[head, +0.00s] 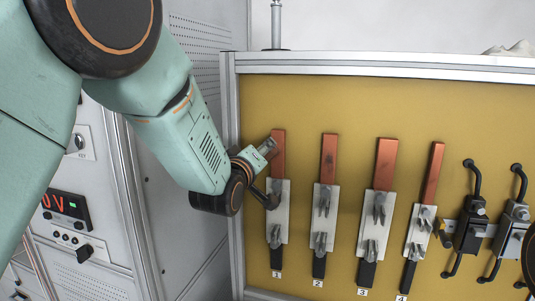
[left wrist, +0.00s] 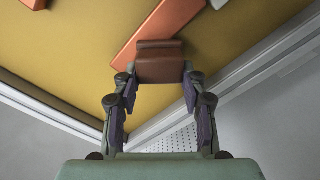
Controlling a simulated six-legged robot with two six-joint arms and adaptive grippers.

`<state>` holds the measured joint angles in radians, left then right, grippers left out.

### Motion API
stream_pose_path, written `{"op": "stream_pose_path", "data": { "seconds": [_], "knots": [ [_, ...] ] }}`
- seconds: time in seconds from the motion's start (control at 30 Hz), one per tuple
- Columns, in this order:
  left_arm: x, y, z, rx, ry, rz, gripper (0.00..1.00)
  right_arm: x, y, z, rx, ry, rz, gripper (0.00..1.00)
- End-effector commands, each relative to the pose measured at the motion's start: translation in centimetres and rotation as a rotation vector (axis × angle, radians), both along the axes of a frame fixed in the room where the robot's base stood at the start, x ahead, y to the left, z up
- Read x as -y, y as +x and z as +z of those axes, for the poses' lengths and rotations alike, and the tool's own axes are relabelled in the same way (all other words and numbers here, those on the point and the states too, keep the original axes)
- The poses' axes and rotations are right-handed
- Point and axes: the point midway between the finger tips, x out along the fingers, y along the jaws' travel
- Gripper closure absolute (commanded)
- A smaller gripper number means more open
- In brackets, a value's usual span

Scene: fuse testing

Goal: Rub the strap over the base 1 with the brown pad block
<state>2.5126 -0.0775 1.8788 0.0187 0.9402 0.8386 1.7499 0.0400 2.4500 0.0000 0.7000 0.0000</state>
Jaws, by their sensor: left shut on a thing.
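The strap over base 1 (head: 279,148) is a copper-coloured upright bar at the far left of the row. Base 1 (head: 285,225) is the white plate below it, above the label 1. My left gripper (head: 268,172) is beside the strap and partly in front of base 1. In the left wrist view, my left gripper (left wrist: 159,80) is shut on the brown pad block (left wrist: 160,65). The block overlaps the copper strap (left wrist: 143,42) there; whether they touch cannot be told. The block is not clear in the head view. My right gripper is not in view.
The board's metal frame (head: 232,110) is close to my left gripper. A grey cabinet (head: 140,240) with a display stands at left.

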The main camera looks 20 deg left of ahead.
Motion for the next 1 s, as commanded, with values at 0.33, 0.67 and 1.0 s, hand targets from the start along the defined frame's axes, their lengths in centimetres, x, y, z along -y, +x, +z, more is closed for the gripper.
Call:
{"op": "stream_pose_path", "data": {
  "seconds": [0.33,0.67,1.0],
  "knots": [
    [0.0,-0.3,0.1,0.001,0.001,-0.001,0.87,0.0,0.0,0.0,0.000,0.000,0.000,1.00],
    [-0.1,-3.2,0.0,0.001,0.000,-0.001,0.87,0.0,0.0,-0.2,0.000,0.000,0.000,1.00],
    [-0.2,-5.8,0.0,0.001,0.000,-0.001,0.87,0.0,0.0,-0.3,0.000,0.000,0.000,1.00]
  ]
}}
